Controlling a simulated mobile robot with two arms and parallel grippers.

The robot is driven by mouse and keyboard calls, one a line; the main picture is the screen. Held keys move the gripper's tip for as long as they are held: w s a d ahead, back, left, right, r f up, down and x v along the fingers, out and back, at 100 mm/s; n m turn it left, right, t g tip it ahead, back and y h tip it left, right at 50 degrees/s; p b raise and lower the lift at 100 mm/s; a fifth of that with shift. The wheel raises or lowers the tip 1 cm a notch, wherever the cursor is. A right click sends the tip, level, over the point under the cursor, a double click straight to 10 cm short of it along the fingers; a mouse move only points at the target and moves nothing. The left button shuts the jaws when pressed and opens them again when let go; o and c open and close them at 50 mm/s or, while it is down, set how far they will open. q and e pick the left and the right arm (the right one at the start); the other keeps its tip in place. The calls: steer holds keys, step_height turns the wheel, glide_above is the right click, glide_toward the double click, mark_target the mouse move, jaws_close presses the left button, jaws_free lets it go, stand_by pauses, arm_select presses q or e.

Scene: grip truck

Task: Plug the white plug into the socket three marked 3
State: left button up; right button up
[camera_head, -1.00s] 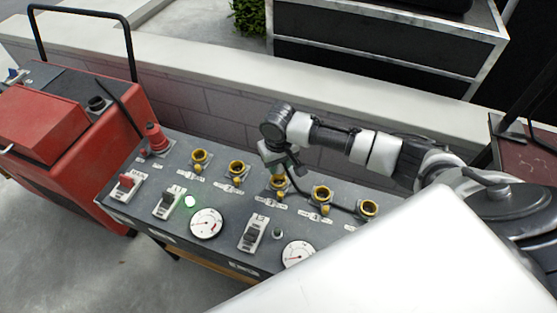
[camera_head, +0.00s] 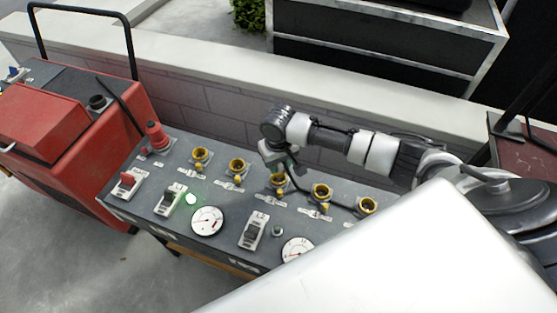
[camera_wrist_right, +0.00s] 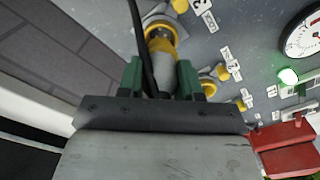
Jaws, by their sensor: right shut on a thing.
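My right gripper (camera_head: 282,168) is at the third socket (camera_head: 279,183) from the left on the grey panel. In the right wrist view its green fingers (camera_wrist_right: 160,78) are shut on the pale plug (camera_wrist_right: 160,60), with a dark cable running up across it. The plug's yellow front points at the yellow-ringed socket (camera_wrist_right: 163,22) and overlaps its opening. How deep it sits cannot be told. A plate with a 3 (camera_wrist_right: 205,19) is beside this socket. My left gripper is not in view.
Other yellow sockets stand in the row, such as the second (camera_head: 237,167) and fourth (camera_head: 321,192). Switches, gauges (camera_head: 207,221) and a lit green lamp (camera_head: 191,198) lie in front. A low wall (camera_head: 210,105) runs behind; a red machine (camera_head: 60,130) stands left.

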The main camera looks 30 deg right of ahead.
mark_target(278, 170)
stand_by(0.6)
steer(key=shift+p, duration=0.5)
steer(key=shift+f+b, duration=0.45)
steer(key=shift+f, duration=1.25)
steer(key=o, duration=1.4)
steer(key=shift+c, duration=0.2)
steer(key=shift+r, duration=0.1)
steer(key=shift+r+p, duration=2.45)
steer(key=shift+p, duration=0.55)
steer(key=shift+a+f, duration=0.1)
